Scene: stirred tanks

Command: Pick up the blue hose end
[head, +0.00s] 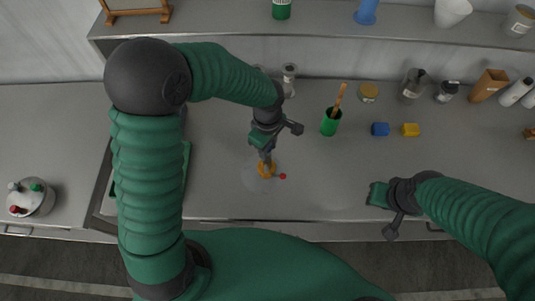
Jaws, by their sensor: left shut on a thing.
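My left gripper (266,161) points down over the middle of the counter. It is shut on a small orange piece (266,171) just above or at the counter top; I cannot tell whether they touch. A small red tip (283,176) shows just right of the orange piece. I cannot make out a blue hose end; the gripper may hide part of what is there. My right gripper (377,195) is at the counter's front edge on the right, and its fingers are too unclear to read. A lidded tank (38,203) with red and green ports stands at the far left.
A green cup (330,123) with wooden tools, a blue block (380,129) and a yellow block (411,130) stand right of the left gripper. Jars and bottles line the back right. A raised shelf (330,33) runs behind. The counter's front right is mostly clear.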

